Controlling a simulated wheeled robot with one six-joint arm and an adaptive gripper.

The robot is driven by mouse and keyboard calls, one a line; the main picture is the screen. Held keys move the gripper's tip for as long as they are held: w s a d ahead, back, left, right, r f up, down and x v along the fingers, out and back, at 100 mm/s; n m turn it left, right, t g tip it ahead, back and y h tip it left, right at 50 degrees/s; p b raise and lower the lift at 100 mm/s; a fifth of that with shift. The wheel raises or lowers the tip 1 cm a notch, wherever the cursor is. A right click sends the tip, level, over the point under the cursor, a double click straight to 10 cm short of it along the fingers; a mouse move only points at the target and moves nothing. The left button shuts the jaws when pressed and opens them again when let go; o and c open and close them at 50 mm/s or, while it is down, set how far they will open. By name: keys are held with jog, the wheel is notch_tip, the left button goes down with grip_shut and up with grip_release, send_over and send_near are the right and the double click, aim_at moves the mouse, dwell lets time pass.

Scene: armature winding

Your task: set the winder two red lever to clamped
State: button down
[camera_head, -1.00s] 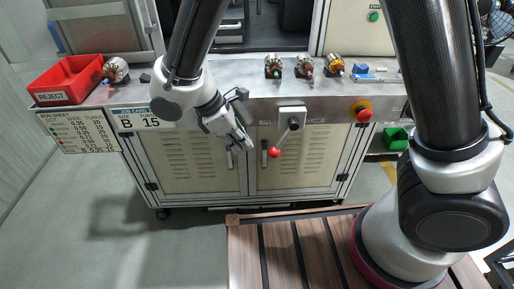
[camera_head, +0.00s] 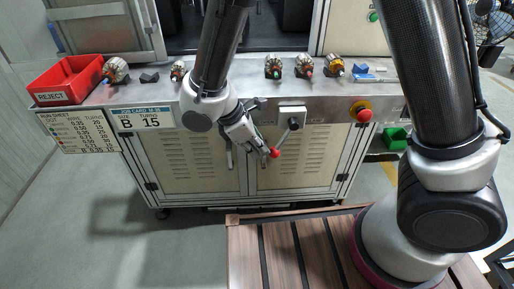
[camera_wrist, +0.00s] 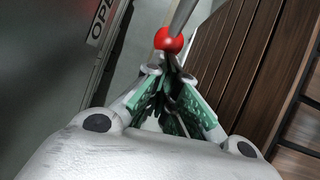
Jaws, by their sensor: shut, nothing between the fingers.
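The red lever is a metal rod with a red ball knob (camera_head: 275,152), pivoting on a grey block (camera_head: 292,113) on the cabinet front. It slants down and to the left from the block. In the wrist view the red knob (camera_wrist: 169,40) is just beyond the fingertips, with its rod running up out of the picture. My gripper (camera_head: 264,152) is shut and empty, its tips beside the knob on the left. The wrist view shows its green-padded fingers (camera_wrist: 172,75) close together at the knob; whether they touch it, I cannot tell.
A red emergency button (camera_head: 363,112) sits at the bench's right front. Several armatures stand on the bench top (camera_head: 240,92). A red reject bin (camera_head: 68,80) is at the left. Cabinet door handles lie below the lever. Wooden slatted decking (camera_head: 300,245) is in front.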

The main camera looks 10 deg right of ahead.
jog(key=shift+d+f+h, duration=0.2)
jog(key=shift+f+h, duration=0.05)
jog(key=shift+h, duration=0.15)
jog(key=d+f+h, duration=0.1)
jog(key=d+h, duration=0.1)
jog(key=d+f+h, duration=0.2)
jog(key=h, duration=0.1)
jog(key=shift+s+d+f, duration=0.1)
jog(key=shift+d, duration=0.1)
jog(key=shift+d+f+n+h, duration=0.2)
jog(key=shift+d+h, duration=0.85)
jog(key=shift+h, duration=0.1)
jog(key=shift+d+f+n+h, duration=0.15)
jog(key=shift+d+n+h, duration=0.05)
jog(key=shift+d+h, duration=0.9)
